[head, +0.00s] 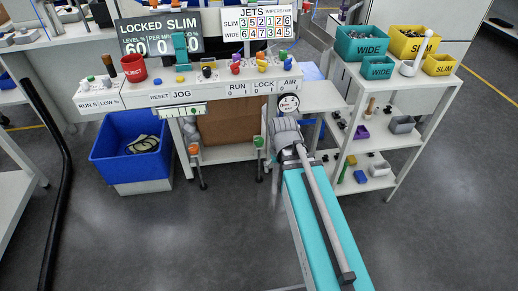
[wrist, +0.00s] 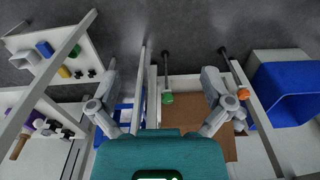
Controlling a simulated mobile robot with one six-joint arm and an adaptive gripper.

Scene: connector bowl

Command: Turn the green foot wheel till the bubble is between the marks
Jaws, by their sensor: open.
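The green foot wheel (head: 259,143) sits on a dark-footed leg under the front right of the bench. It also shows in the wrist view (wrist: 168,98), between my open fingers and beyond them. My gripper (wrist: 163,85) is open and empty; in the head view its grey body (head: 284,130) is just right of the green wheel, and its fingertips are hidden. A pale strip with a greenish vial (head: 182,110) is on the bench front. Its bubble and marks are too small to read.
An orange foot wheel (head: 194,150) is on the leg to the left. A blue bin (head: 125,172) stands further left. A white shelf cart (head: 398,88) with small parts stands close on the right. A round gauge (head: 288,104) is above my gripper. The floor in front is clear.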

